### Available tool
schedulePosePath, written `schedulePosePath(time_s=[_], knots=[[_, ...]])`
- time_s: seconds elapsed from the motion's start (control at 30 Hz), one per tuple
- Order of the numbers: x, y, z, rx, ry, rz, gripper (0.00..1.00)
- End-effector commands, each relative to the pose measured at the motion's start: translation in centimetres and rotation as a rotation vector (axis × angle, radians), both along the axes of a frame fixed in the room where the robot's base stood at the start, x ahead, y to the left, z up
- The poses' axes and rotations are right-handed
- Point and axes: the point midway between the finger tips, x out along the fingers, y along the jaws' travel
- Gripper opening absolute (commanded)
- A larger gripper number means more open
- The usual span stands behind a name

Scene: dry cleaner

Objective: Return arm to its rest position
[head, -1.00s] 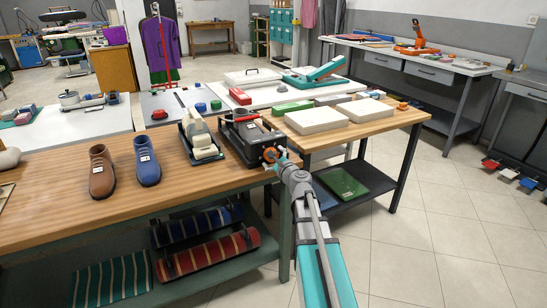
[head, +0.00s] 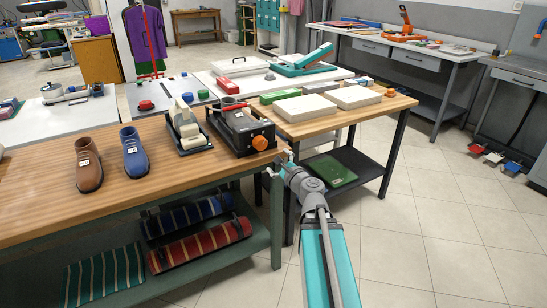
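My gripper (head: 277,165) is at the end of my grey and teal arm, in the lower middle of the head view. It is near the right front corner of the wooden workbench (head: 60,205), in front of a black machine (head: 238,128) with an orange knob (head: 260,143). A gap shows between the gripper and the knob. I see nothing held in the gripper, but its fingers are small and seen from behind, so whether they are open or shut is unclear.
A brown shoe (head: 88,165) and a blue shoe (head: 134,152) stand on the bench. Pale blocks (head: 300,108) lie on the table to the right. Striped rolls (head: 200,246) rest on the shelf below. The tiled floor (head: 430,230) at right is clear.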

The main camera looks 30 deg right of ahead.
Motion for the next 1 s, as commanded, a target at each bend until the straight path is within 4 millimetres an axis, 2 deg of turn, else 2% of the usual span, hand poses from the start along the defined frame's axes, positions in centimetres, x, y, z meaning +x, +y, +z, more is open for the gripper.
schedulePosePath(time_s=[0.67, 0.87, 1.0], knots=[[-0.2, 0.1, 0.0, -0.006, 0.002, 0.004, 1.00], [0.1, 2.3, -0.7, -0.101, 0.032, 0.072, 1.00], [0.5, 5.9, -2.1, -0.259, 0.079, 0.187, 1.00]])
